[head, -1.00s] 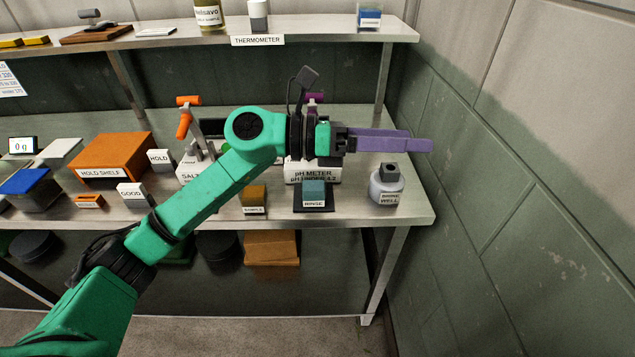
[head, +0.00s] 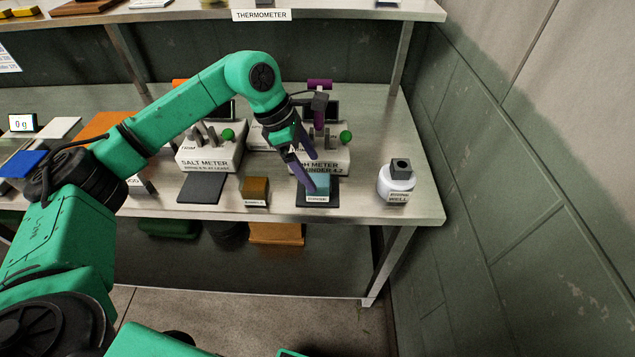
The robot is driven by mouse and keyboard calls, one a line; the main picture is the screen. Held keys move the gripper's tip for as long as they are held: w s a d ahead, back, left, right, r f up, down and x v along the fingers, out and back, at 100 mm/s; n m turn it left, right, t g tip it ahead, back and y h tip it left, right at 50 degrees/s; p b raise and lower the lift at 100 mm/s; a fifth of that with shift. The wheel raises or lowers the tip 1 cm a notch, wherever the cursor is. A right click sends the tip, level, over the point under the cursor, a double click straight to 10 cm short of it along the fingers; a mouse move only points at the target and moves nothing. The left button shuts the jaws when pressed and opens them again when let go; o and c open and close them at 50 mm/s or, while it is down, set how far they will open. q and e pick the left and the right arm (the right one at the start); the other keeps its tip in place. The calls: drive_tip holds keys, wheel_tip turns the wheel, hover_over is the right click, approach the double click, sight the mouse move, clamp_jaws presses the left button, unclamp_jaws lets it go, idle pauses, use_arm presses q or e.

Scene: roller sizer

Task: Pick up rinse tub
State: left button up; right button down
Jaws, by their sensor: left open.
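The rinse tub (head: 320,183) is a small teal block-shaped tub with a white label. It sits on a dark pad in front of the pH meter (head: 333,160), near the bench's front edge. My left gripper (head: 312,174) has purple fingers, is open and points down at the tub. One finger reaches the tub's left side in the picture, and the other is above and behind it. I cannot tell whether either finger touches it. The fingers hide part of the tub and the meter. My right gripper is not in view.
The white brine well (head: 397,182) stands to the right of the tub. A brown sample block (head: 256,190) and the salt meter (head: 212,152) with its dark pad are to the left. The upper shelf (head: 345,12) hangs behind. A wall closes off the right side.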

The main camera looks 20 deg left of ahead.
sight(318, 179)
use_arm(q)
drive_tip(key=p+x, duration=0.1)
drive_tip(key=x, duration=0.3)
drive_tip(key=shift+w+d+f+p, duration=0.15)
drive_tip(key=shift+w+f+p, duration=0.05)
drive_tip(key=shift+f+p, duration=0.15)
drive_tip(key=shift+f, duration=0.15)
drive_tip(key=c, duration=1.4)
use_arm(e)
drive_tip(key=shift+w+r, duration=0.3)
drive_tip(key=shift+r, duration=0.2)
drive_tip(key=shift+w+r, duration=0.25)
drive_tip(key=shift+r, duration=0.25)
